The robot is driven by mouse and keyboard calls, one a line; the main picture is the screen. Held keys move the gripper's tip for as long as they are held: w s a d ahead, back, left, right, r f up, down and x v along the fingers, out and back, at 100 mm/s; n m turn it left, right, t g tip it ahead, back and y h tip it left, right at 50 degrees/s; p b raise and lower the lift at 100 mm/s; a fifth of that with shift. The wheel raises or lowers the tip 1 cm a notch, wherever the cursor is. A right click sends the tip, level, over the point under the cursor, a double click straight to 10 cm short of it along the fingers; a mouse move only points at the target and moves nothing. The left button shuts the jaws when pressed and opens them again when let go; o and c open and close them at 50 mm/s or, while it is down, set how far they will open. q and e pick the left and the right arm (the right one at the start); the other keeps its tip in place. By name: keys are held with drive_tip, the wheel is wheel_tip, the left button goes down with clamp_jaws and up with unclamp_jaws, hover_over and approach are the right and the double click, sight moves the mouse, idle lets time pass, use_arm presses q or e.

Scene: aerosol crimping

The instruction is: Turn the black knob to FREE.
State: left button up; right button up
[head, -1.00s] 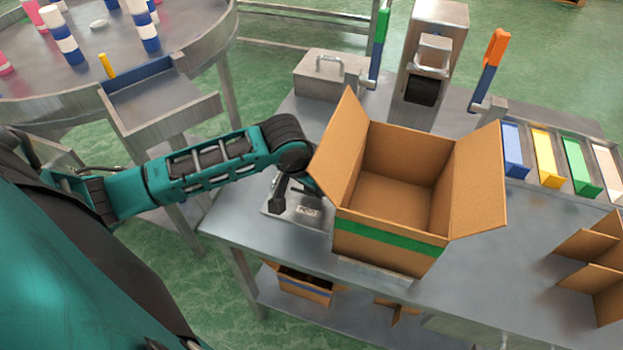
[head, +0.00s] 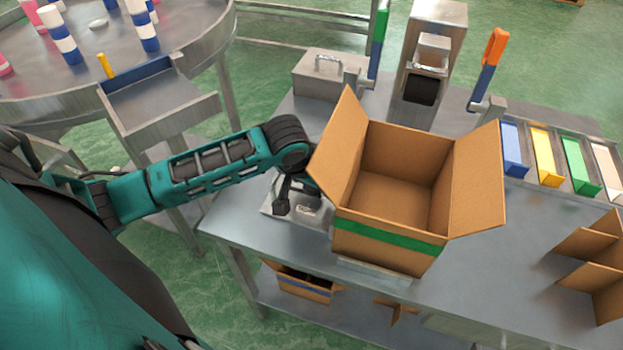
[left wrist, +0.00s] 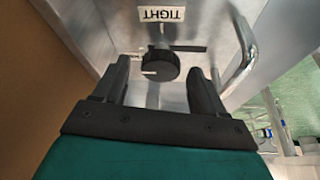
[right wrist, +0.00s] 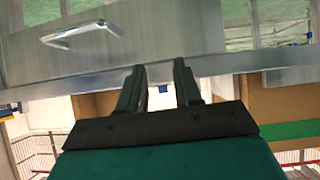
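The black knob (left wrist: 160,65) sits on a metal panel in the left wrist view, with a short white mark at its left side. A TIGHT label (left wrist: 162,14) lies above it in that picture; I see no FREE label. My left gripper (left wrist: 159,68) is open, one finger on each side of the knob, with gaps showing. In the head view my left gripper (head: 288,195) is over the small metal plate left of the carton, and the knob is hidden. My right gripper (right wrist: 160,68) is open and empty near a metal edge with a handle.
The open carton (head: 395,250) stands close to the right of my left gripper. Behind are a metal box with a handle (head: 328,72) and a press-like machine (head: 432,60) with levers. Coloured bins (head: 545,155) and a cardboard divider (head: 597,265) are at the right.

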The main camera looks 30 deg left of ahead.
sight(308, 191)
use_arm(q)
drive_tip(key=shift+s+r, duration=0.1)
drive_tip(key=shift+r, duration=0.2)
drive_tip(key=v, duration=0.2)
drive_tip(key=shift+s+r, duration=0.1)
drive_tip(key=shift+r, duration=0.25)
drive_tip(key=s, duration=1.2)
drive_tip(key=shift+d+f, duration=0.15)
